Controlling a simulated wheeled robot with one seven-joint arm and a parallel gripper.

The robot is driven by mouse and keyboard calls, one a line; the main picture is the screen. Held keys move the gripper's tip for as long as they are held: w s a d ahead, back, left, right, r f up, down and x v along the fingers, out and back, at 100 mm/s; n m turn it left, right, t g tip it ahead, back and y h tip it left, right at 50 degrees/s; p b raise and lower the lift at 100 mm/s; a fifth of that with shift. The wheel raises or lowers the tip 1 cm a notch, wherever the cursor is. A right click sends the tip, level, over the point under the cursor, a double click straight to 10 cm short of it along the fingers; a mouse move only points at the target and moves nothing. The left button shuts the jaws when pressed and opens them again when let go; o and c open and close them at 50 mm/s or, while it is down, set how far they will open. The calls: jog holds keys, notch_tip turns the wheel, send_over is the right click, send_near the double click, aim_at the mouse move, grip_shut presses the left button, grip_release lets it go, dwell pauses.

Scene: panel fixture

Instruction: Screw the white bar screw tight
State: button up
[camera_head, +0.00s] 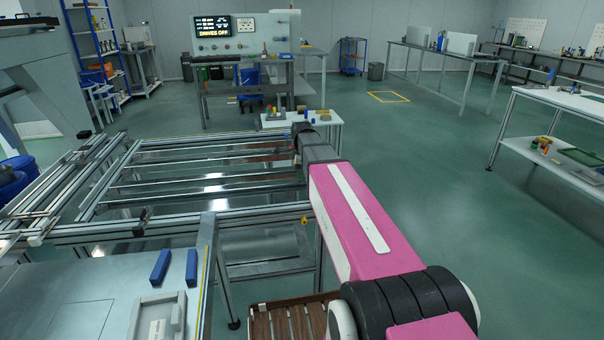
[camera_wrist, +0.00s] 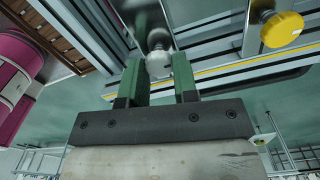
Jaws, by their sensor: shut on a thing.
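The white bar screw (camera_wrist: 158,63) has a round white knob and shows at the top middle of the wrist view, on a metal rail. My gripper (camera_wrist: 159,68) has two green fingers, one on each side of the white knob, and is shut on it. How far the screw is turned in cannot be told. In the head view my pink arm reaches forward to the right end of the frame with rails, and the gripper and white knob cannot be made out there.
A yellow knob (camera_wrist: 281,29) sits on the rail right of the white one, and a yellow knob (camera_head: 305,220) shows on the rail frame in the head view. A slatted brown tray (camera_head: 290,322) is below my arm. Two blue blocks (camera_head: 160,267) lie on the left bench.

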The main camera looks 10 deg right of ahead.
jog(key=o, duration=0.9)
notch_tip(320, 180, up, 11)
jog(key=shift+f, duration=0.1)
